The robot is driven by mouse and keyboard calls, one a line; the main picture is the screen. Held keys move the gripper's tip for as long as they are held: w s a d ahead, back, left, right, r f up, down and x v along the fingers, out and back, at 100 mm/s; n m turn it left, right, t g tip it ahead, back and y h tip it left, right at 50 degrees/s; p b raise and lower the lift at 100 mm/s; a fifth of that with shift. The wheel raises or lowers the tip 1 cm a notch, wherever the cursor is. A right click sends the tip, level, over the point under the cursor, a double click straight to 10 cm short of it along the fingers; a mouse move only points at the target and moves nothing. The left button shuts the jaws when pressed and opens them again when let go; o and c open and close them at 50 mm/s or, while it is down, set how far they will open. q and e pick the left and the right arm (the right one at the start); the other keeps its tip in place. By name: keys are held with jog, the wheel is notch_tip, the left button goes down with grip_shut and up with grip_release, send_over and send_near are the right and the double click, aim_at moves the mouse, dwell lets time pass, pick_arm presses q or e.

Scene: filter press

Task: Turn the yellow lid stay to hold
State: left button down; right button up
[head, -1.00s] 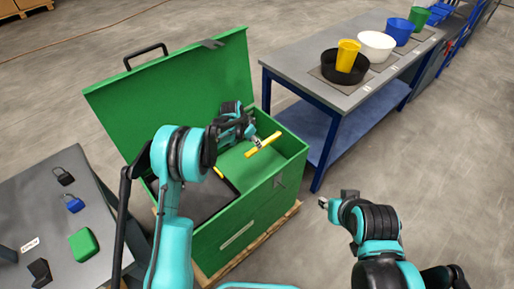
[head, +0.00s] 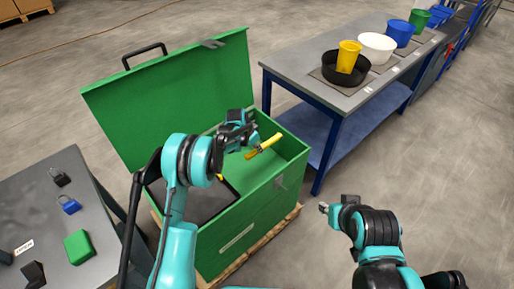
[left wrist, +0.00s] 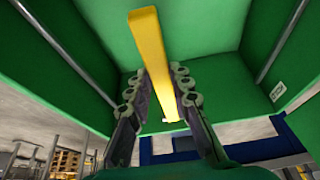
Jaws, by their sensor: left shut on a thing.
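The yellow lid stay (head: 269,143) is a flat bar inside the open green chest (head: 240,232), near its right end. In the head view it slants up to the right. The chest's green lid (head: 175,95) stands open and leans back. My left gripper (head: 253,146) is shut on the lid stay. In the left wrist view the yellow bar (left wrist: 150,50) runs between the two dark fingers (left wrist: 160,95). Its lower end there is partly hidden between them. My right gripper (head: 326,208) is apart from the chest, over the floor, and its jaws are unclear.
A grey table (head: 30,185) at left holds padlocks and a green block (head: 79,246). A blue-legged bench (head: 300,65) behind right carries a black pan (head: 334,75) and several containers.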

aim_at(262, 146)
pick_arm(q)
jog(key=r+g+y+p, duration=0.1)
jog(key=w+d+r+g+y+p, duration=0.1)
jog(key=r+p, duration=0.2)
jog(key=r, duration=0.1)
jog(key=shift+w+d+g+y, duration=0.15)
jog(key=shift+w+g+y, duration=0.05)
jog(key=shift+g+y, duration=0.2)
jog(key=shift+w+d+r+g+y+p, duration=0.2)
jog(key=shift+r+g+y+p, duration=0.1)
jog(key=shift+r+p, duration=0.15)
jog(key=shift+w+d+r+g+y+p, duration=0.2)
jog(key=shift+r+g+y+p, duration=0.1)
jog(key=shift+r+p, duration=0.1)
jog(key=shift+f, duration=0.1)
jog(key=c, duration=1.4)
grip_release()
jog(key=shift+o, duration=0.2)
notch_tip(262, 146, up, 10)
